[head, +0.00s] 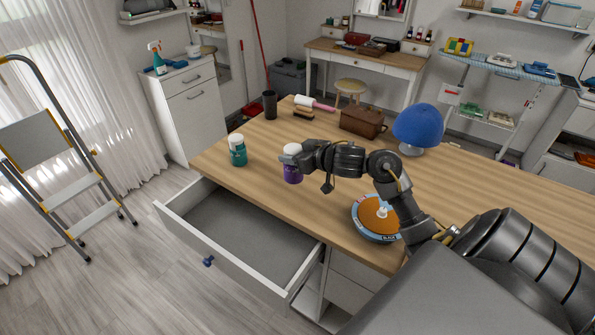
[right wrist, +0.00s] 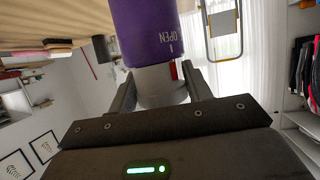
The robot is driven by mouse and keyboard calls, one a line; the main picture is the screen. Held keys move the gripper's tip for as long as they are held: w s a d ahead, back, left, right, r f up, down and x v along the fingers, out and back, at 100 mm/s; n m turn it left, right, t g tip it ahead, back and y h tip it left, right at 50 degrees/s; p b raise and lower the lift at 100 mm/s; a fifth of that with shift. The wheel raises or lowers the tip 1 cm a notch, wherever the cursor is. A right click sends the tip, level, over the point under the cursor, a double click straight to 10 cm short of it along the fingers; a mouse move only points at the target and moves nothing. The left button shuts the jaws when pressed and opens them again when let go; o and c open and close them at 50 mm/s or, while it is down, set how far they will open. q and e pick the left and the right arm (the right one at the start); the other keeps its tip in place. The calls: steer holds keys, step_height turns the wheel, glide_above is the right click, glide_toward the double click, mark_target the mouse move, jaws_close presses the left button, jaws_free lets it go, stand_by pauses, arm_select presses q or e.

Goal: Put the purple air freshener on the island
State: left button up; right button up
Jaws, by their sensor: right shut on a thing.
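The purple air freshener (head: 292,174) has a purple body and a white top, and is upright over the left part of the wooden island top (head: 330,205). I cannot tell whether its base touches the wood. My right gripper (head: 297,156) is shut on its white top, reaching in from the right. In the right wrist view, the purple body (right wrist: 148,30) with "OPEN" on it shows inverted, and the white top sits between the fingers of the gripper (right wrist: 160,88). My left gripper is not in view.
A teal bottle (head: 238,151) stands left of the air freshener. A round orange-topped item (head: 376,218), a brown box (head: 362,122), a blue lamp (head: 418,126) and a dark cup (head: 269,104) are also on the island. An open empty drawer (head: 245,262) juts out in front.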

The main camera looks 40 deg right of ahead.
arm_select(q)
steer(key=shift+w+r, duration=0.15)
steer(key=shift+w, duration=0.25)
arm_select(e)
steer(key=w+d+f, duration=0.2)
steer(key=d+f, duration=0.1)
steer(key=f, duration=0.5)
steer(key=shift+w+d+f, duration=0.25)
steer(key=shift+d, duration=0.05)
steer(key=shift+f, duration=0.1)
steer(key=o, duration=1.4)
steer(key=shift+f, duration=0.1)
steer(key=shift+c, duration=0.2)
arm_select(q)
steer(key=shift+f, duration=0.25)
arm_select(e)
steer(key=v, duration=1.2)
